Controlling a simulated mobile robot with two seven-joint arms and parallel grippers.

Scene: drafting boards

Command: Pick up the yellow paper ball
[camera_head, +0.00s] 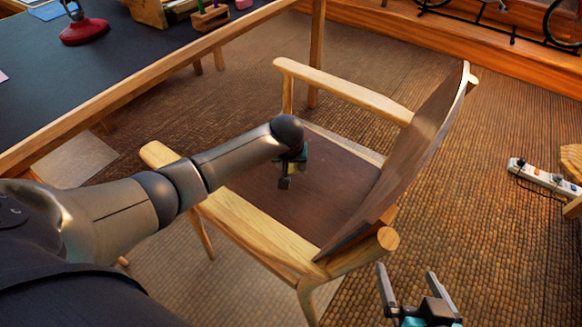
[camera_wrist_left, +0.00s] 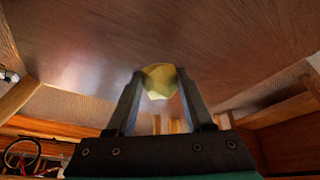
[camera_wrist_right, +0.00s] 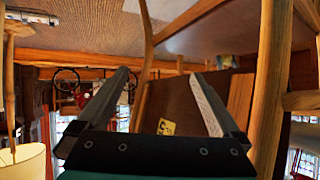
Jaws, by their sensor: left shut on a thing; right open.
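The yellow paper ball (camera_wrist_left: 160,81) is a small, faceted, pale yellow lump between the two fingertips of my left gripper (camera_wrist_left: 160,84) in the left wrist view. In the head view my left gripper (camera_head: 287,178) is over the dark brown seat of the wooden chair (camera_head: 325,185); the ball is mostly hidden there. The left gripper is shut on the ball. I cannot tell whether the ball touches the seat.
A dark-topped desk (camera_head: 90,80) with a red lamp base (camera_head: 84,31) stands at the upper left. A white power strip (camera_head: 543,177) lies at the right. The woven floor between is clear.

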